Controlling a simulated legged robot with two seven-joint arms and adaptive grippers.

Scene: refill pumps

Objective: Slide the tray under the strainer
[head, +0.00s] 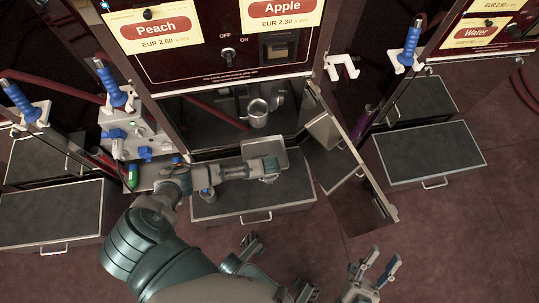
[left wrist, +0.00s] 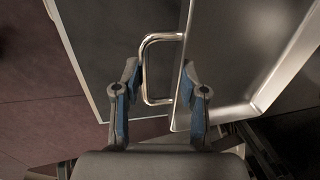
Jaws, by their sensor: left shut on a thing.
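The tray (head: 262,150) is a shallow grey metal pan in front of the open bay of the middle machine; it also fills the right of the left wrist view (left wrist: 235,60). My left gripper (head: 268,170) is at its near side. In the left wrist view, its fingers (left wrist: 160,88) are on either side of the tray's metal handle (left wrist: 147,70), closed on it. The strainer seems to be the silver cup-shaped part (head: 257,114) inside the bay, behind the tray. My right gripper (head: 373,264) is empty, fingers apart, at the lower right.
A dark-topped drawer (head: 225,207) stands pulled out below the tray. The machine's door (head: 355,155) is swung open on the right. A panel with valves and a blue-handled nozzle (head: 113,92) stands left of the bay.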

